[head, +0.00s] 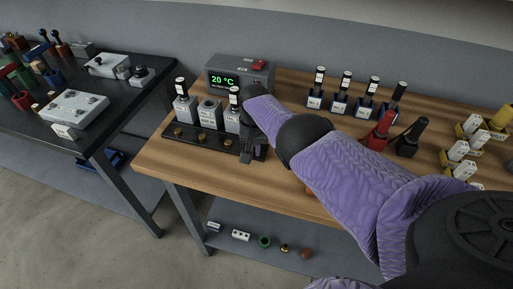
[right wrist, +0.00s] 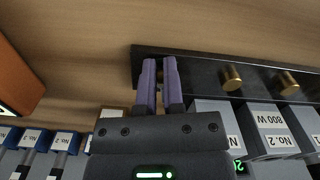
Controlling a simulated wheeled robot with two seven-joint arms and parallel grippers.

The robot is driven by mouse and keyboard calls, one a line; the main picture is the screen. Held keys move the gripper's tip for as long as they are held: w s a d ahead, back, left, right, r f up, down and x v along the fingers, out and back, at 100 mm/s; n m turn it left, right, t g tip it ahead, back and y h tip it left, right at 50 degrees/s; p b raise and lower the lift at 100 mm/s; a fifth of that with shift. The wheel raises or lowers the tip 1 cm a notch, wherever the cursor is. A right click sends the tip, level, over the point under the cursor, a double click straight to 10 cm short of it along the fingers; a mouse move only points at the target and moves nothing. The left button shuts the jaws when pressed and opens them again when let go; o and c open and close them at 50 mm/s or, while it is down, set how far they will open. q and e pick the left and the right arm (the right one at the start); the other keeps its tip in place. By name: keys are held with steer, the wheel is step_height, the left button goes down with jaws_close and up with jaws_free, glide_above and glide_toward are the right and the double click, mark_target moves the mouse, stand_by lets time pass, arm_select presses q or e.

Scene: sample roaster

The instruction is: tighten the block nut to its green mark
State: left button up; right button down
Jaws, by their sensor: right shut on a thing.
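My right gripper (head: 246,156) is at the right end of the dark block rail (head: 190,140), in front of the heater blocks. In the right wrist view its two purple fingers (right wrist: 159,72) are nearly together over the rail end, shut on the block nut there. The nut is hidden between the fingers. No green mark can be made out. My left gripper is not in view.
Grey heater blocks (head: 209,108) stand along the rail, two with dark-handled tools in them. Behind is a controller (head: 240,72) reading 20 °C. A black table is at left.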

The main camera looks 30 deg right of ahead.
steer(key=shift+w+a+m, duration=0.2)
steer(key=shift+m, duration=1.3)
steer(key=c, duration=0.7)
jaws_free()
steer(key=shift+c, duration=0.2)
step_height(320, 180, up, 10)
steer(key=p, duration=0.8)
